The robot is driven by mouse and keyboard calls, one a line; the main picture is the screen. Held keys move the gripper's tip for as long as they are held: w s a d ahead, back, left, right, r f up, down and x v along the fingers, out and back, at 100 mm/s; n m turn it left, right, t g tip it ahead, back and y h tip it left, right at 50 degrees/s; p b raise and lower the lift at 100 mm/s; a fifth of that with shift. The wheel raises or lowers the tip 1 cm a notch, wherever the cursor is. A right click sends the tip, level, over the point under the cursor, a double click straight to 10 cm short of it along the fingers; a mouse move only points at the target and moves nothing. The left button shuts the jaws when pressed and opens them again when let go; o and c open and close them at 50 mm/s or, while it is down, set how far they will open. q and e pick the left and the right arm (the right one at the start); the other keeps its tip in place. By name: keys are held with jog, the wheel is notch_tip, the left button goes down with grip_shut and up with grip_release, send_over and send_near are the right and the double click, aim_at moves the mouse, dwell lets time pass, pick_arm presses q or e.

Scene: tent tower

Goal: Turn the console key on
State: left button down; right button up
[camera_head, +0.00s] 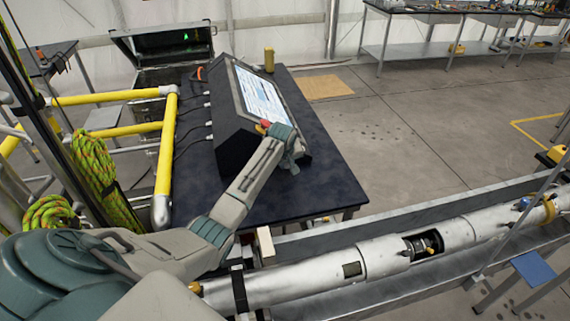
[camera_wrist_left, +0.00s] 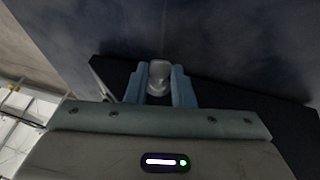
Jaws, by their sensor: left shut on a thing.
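The console (camera_head: 228,120) is a dark, slanted box with a lit screen (camera_head: 260,97), standing on a dark table. My left arm reaches over the table to the console's near end, and my left gripper (camera_head: 290,150) is at its lower right corner. In the left wrist view, the gripper (camera_wrist_left: 159,85) has its two blue fingers closed around a small light grey knob-like piece, which looks like the console key (camera_wrist_left: 159,74). The key is hidden behind the gripper in the head view. A red button (camera_head: 265,124) shows beside the wrist. My right gripper is not in view.
The dark table (camera_head: 335,182) has bare room to the right of the console. A yellow cylinder (camera_head: 269,60) stands at its back. Yellow rails (camera_head: 166,145) are at left. A long silver tube (camera_head: 300,276) lies in a metal trough in front.

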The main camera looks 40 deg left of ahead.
pick_arm(q)
jog(key=shift+w+d+g+y, duration=0.2)
jog(key=shift+g+y, duration=0.5)
jog(key=shift+m, duration=0.3)
jog(key=c, duration=1.2)
grip_release()
jog(key=shift+c, duration=0.2)
jog(key=shift+r, duration=0.1)
